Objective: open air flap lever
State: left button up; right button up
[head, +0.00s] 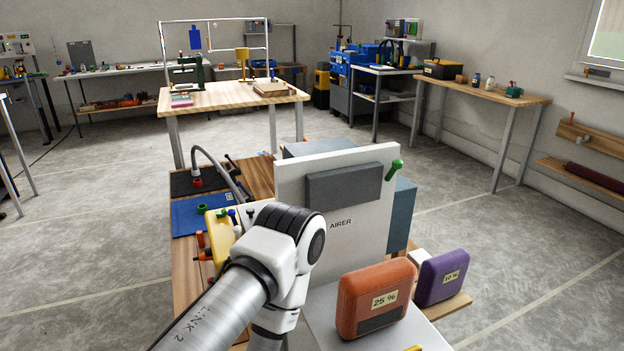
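A white upright panel labelled AIRER (375,215) stands on the bench in the middle of the head view. A short green lever (394,170) sticks out at its upper right edge, tilted up to the right; it looks like the air flap lever. A dark grey rectangular block (344,187) is on the panel's upper front. One of my arms reaches in from the bottom and bends in front of the panel's lower left. Neither of my grippers shows, and nothing of mine is seen touching the lever.
An orange case marked 25 % (375,298) and a purple case marked 10 % (442,277) stand in front and to the right of the panel. A blue mat (190,217) and a yellow item (217,238) lie to the left. Space around the lever looks clear.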

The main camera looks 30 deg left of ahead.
aim_at(396, 164)
jog(key=j+z, duration=0.2)
jog(key=j, duration=0.25)
jog(key=j+z, duration=0.2)
jog(key=j, duration=0.25)
jog(key=k+j+z, duration=0.2)
jog(key=j, duration=0.2)
jog(key=i+j, duration=0.05)
